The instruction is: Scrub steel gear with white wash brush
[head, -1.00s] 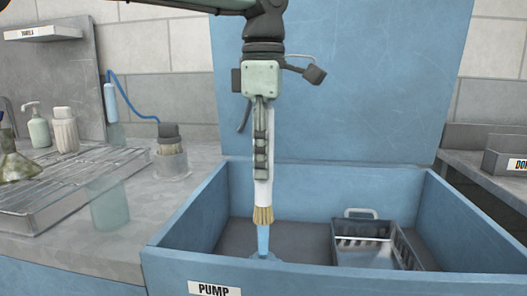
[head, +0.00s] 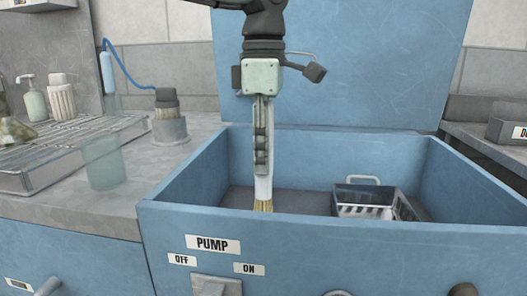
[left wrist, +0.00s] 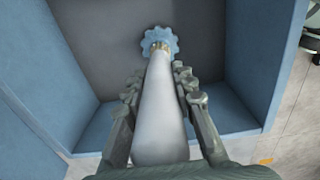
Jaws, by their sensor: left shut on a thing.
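My left gripper (head: 262,140) is shut on the white wash brush (head: 265,185), which hangs upright, bristles down, inside the blue basin (head: 330,215). The bristle tip is partly hidden by the basin's front wall in the head view. In the left wrist view, the brush (left wrist: 158,105) runs between the fingers (left wrist: 156,92). Its bristles are over a blue piece with a toothed rim (left wrist: 172,44) near the basin floor; I cannot tell whether they touch. I cannot make out a steel-coloured gear. My right gripper is not in view.
The raised blue lid (head: 400,70) is behind. A pump panel (head: 213,244) is on the front.

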